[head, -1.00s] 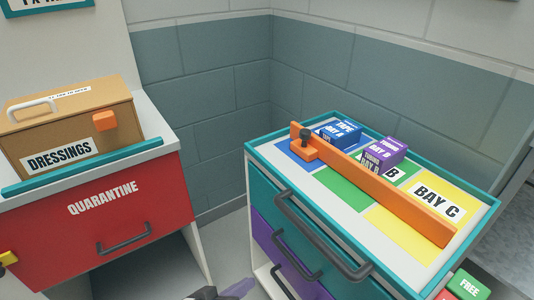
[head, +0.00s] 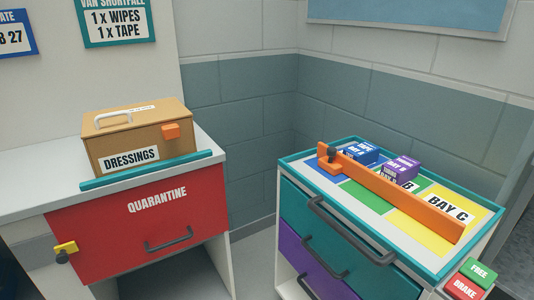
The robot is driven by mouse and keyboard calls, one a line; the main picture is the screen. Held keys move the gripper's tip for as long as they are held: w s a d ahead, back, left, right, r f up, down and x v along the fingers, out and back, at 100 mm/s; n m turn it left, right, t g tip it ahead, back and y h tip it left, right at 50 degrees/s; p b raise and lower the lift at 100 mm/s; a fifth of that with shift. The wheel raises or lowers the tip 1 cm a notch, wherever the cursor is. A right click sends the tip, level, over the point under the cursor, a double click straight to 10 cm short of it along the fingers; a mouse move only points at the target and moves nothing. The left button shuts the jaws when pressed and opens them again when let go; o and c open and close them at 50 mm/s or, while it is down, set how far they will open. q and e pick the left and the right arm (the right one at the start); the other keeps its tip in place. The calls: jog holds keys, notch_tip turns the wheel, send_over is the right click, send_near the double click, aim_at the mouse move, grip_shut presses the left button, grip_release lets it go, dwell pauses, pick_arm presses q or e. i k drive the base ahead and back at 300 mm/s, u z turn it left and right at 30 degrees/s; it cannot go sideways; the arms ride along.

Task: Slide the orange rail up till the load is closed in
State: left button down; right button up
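The orange rail (head: 400,199) lies across the coloured top of a teal-rimmed cart (head: 293,158). It has a dark knob (head: 332,154) at its far left end. Behind the rail stand a blue box (head: 360,152) marked tape and a purple box (head: 402,169). The yellow Bay C patch (head: 472,218) shows bare on both sides of the rail. Neither of my grippers is in view.
A counter on the left holds a brown Dressings case (head: 140,137) above a red Quarantine drawer (head: 130,236). The cart has dark handles (head: 350,232) on its front. Green Free (head: 479,272) and red Brake (head: 464,287) pads sit at its right corner. Floor shows between counter and cart.

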aim_at(335, 162)
jog(key=u, duration=0.8)
jog(key=i, duration=0.85)
jog(key=z, duration=1.25)
